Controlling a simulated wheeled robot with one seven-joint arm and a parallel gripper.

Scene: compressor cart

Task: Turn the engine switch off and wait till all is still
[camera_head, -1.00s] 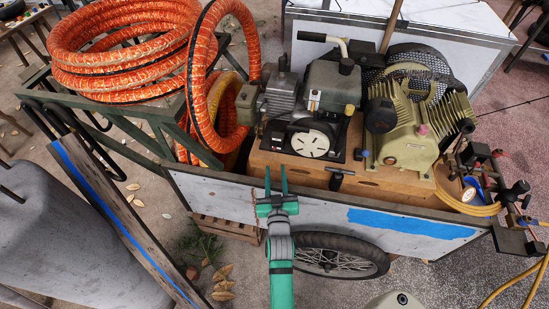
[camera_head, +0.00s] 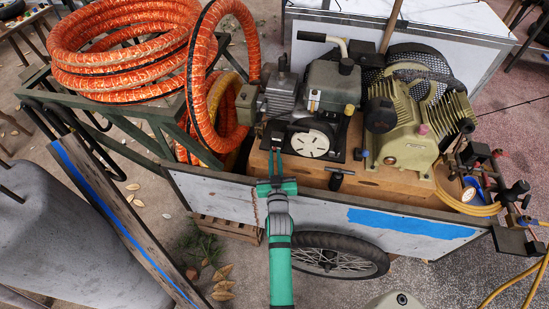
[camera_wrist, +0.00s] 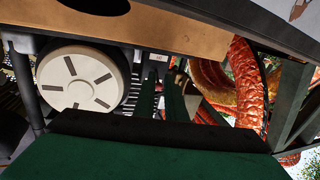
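The engine (camera_head: 328,88) is the grey machine on the cart's wooden base, with a round white slotted starter cover (camera_head: 310,143). The cover also shows at the left of the wrist view (camera_wrist: 82,78). My green gripper (camera_head: 275,150) reaches over the cart's near side panel, just left of the cover. Its two fingers stand apart with a narrow gap and nothing held between them. In the wrist view the fingers (camera_wrist: 161,85) point at a small pale marked plate (camera_wrist: 158,58) on the engine. I cannot make out the switch or its position; the fingers partly cover that spot.
The cart's side panel (camera_head: 410,222) stands under my forearm. An orange hose coil (camera_head: 120,50) lies on a green frame at left. A beige compressor head (camera_head: 405,130) sits right of the engine. A black-handled fitting (camera_head: 338,175) rises near the panel.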

